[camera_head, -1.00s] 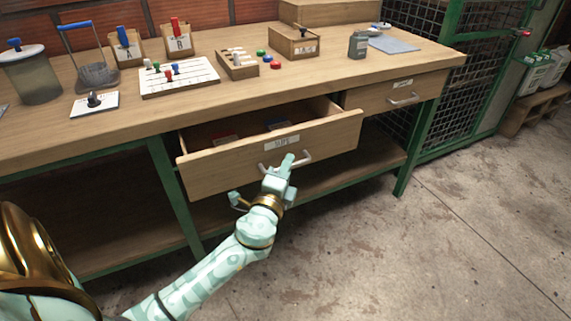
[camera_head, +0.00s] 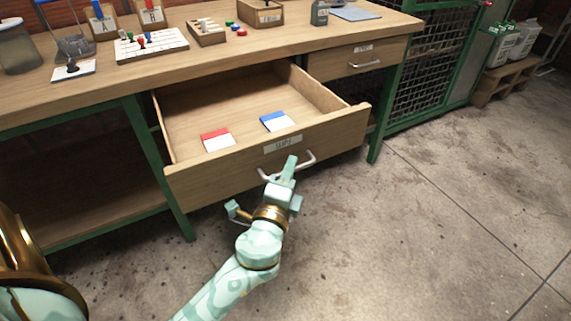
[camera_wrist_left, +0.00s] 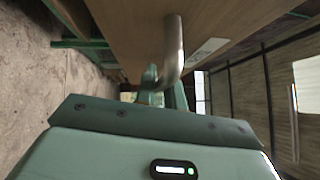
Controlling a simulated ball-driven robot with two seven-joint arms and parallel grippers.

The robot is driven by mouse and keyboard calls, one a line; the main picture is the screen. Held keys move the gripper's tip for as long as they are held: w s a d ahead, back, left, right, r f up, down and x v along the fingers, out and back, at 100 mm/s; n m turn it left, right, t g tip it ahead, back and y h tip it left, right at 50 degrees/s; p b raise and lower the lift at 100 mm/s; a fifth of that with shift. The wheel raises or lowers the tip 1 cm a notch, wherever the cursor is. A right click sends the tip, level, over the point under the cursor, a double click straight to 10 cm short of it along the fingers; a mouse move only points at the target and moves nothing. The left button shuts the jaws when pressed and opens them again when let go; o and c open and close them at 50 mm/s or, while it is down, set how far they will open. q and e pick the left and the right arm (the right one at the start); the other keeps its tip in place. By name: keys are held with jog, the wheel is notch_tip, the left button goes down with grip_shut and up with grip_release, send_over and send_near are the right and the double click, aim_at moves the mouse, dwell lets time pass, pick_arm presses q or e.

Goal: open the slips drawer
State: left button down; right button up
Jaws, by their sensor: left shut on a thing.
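The slips drawer (camera_head: 215,180) is pulled well out of the wooden bench, with a white label (camera_head: 283,144) on its front. Inside lie a red-and-white slip pad (camera_head: 217,140) and a blue-and-white slip pad (camera_head: 277,122). My left gripper (camera_head: 288,168) is shut on the drawer's metal handle (camera_head: 308,160). In the left wrist view the handle (camera_wrist_left: 174,50) runs down between the fingers (camera_wrist_left: 163,88). My right gripper is not in view.
A second drawer (camera_head: 355,60) to the right is shut. Green bench legs (camera_head: 160,170) stand below. The concrete floor at right is clear.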

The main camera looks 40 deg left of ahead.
pick_arm(q)
jog(key=shift+s+d+f, duration=0.1)
jog(key=shift+s+d, duration=0.05)
jog(key=shift+d, duration=0.1)
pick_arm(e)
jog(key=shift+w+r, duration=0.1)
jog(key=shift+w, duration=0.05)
pick_arm(q)
jog(key=c, duration=1.5)
grip_release()
